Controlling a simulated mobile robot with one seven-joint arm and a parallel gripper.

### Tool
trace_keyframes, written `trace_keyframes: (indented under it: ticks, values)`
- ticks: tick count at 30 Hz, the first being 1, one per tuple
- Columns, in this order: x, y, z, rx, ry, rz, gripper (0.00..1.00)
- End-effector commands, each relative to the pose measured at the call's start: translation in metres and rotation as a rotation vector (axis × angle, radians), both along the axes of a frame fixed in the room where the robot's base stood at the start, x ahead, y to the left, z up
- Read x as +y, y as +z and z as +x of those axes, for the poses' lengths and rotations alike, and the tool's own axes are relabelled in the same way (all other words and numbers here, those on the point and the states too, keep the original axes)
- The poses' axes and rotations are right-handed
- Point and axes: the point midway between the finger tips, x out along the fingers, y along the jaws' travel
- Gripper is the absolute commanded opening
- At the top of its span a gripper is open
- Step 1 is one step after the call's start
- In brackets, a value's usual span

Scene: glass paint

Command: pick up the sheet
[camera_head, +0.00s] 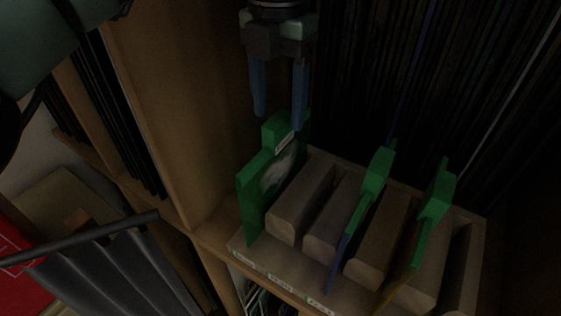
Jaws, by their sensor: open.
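My gripper (279,98) hangs in the upper middle of the head view, its two blue fingers pointing down, spread apart with nothing between them. Just below the fingertips stands a green-framed sheet (255,200), upright at the left end of a wooden rack (240,244). It has a pale, whitish patch and a small label near its top. Two more sheets stand upright in the rack: one with a green top and blue edge (371,185), and one with a green top and yellow-brown edge (434,205). Their faces are mostly hidden by the viewing angle.
Grey-brown rounded blocks (301,203) separate the rack's slots. A wooden shelf wall (180,110) rises close at left. Dark, tightly packed upright sheets (350,80) fill the space behind. A dark bar (90,238) and a red item (22,270) are at lower left. The scene is dim.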

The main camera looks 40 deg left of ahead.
Motion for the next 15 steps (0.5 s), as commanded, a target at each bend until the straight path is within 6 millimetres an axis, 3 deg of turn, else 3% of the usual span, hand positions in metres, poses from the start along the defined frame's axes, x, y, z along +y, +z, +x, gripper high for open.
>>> trace_keyframes:
  ticks: [8,15]
  values:
    - [-0.001,-0.019,-0.002,0.001,-0.001,-0.002,0.62]
    - [-0.002,-0.052,-0.005,0.001,-0.001,-0.003,0.62]
